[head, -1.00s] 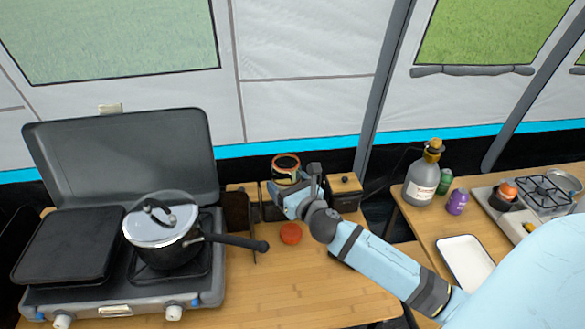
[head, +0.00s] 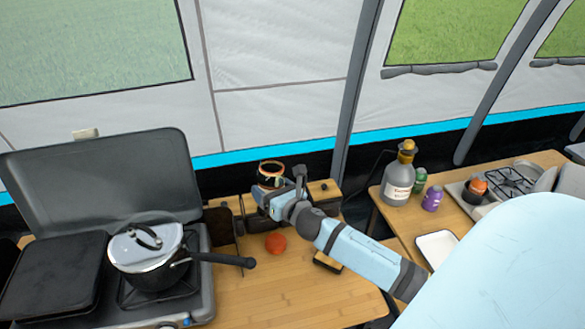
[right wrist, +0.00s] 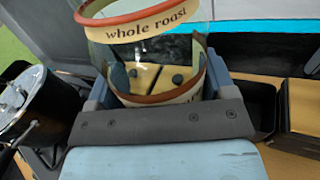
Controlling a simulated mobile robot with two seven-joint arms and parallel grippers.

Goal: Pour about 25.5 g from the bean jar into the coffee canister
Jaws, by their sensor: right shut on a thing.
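The bean jar (head: 271,168) is clear glass with an orange-brown rim. In the right wrist view the jar (right wrist: 135,22) shows a cream "whole roast" label; I see no beans through its clear part. My right gripper (head: 273,192) is shut on it at the back of the bamboo table. The jar's top looks open in the head view. A dark box with a wooden lid and black knob (head: 322,189) stands just right of the gripper. I cannot tell which container is the coffee canister; the arm and jar hide part of that area. My left gripper is out of view.
A camp stove (head: 203,287) with a lidded pot (head: 140,262) stands left, its handle (head: 228,260) reaching toward the jar area. A round orange-red object (head: 275,243) lies on the bamboo table (head: 290,295). A bottle (head: 398,180) and white tray (head: 436,250) are right.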

